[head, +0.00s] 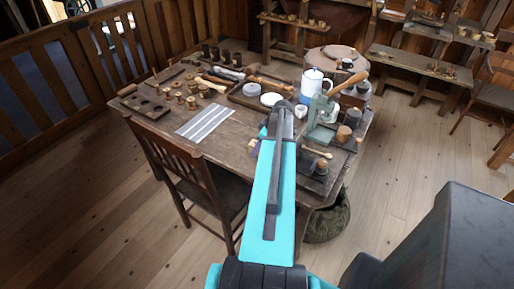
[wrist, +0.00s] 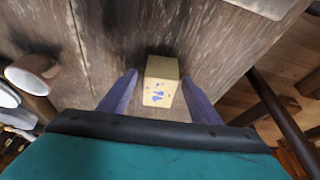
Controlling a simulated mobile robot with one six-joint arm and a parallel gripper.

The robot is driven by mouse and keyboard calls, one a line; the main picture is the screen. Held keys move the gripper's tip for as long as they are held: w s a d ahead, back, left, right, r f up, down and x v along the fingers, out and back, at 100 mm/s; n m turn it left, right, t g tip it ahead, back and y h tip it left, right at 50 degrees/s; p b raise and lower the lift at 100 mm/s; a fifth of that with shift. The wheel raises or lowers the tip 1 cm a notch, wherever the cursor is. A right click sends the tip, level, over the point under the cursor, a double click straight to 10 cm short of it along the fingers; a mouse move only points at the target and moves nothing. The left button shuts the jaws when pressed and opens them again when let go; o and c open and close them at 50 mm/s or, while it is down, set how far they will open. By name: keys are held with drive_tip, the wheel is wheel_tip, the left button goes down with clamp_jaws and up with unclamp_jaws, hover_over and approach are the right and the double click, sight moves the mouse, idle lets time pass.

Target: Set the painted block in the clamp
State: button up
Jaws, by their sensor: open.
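The painted block (wrist: 160,84) is a yellowish block with blue marks on its pale near face. In the wrist view it sits on the wooden table between the two purple fingers of my gripper (wrist: 159,77). The fingers are open on either side of it, with a narrow gap showing on the left. In the head view my arm hides most of the gripper and block; a small yellow and purple patch shows beside the arm. A green metal device (head: 322,108), which looks like the clamp, stands on the table right of my arm; its jaws are not clear.
The table (head: 245,165) holds a white-and-blue pot (head: 316,82), a striped cloth (head: 206,123), several spools and tools. In the wrist view a brown cup (wrist: 33,74) lies left of the gripper. A chair (head: 190,165) stands at the table's front left.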

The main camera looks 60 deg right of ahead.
drive_tip(key=shift+c, duration=0.2)
drive_tip(key=c, duration=1.2)
drive_tip(key=shift+c, duration=0.2)
drive_tip(key=shift+r, duration=0.15)
drive_tip(key=shift+r+p, duration=0.55)
drive_tip(key=shift+r, duration=0.95)
drive_tip(key=shift+s+a+r, duration=0.15)
drive_tip(key=shift+a+r, duration=0.05)
drive_tip(key=s+a, duration=0.2)
drive_tip(key=a, duration=0.1)
drive_tip(key=s+a+b, duration=0.1)
drive_tip(key=s+a, duration=0.2)
drive_tip(key=a, duration=0.1)
drive_tip(key=s+a+r, duration=0.1)
drive_tip(key=s+a, duration=0.1)
drive_tip(key=a, duration=0.1)
drive_tip(key=shift+s+a, duration=0.15)
drive_tip(key=shift+a, duration=0.1)
drive_tip(key=shift+s+a+r, duration=0.1)
drive_tip(key=shift+r, duration=0.1)
drive_tip(key=shift+p, duration=0.85)
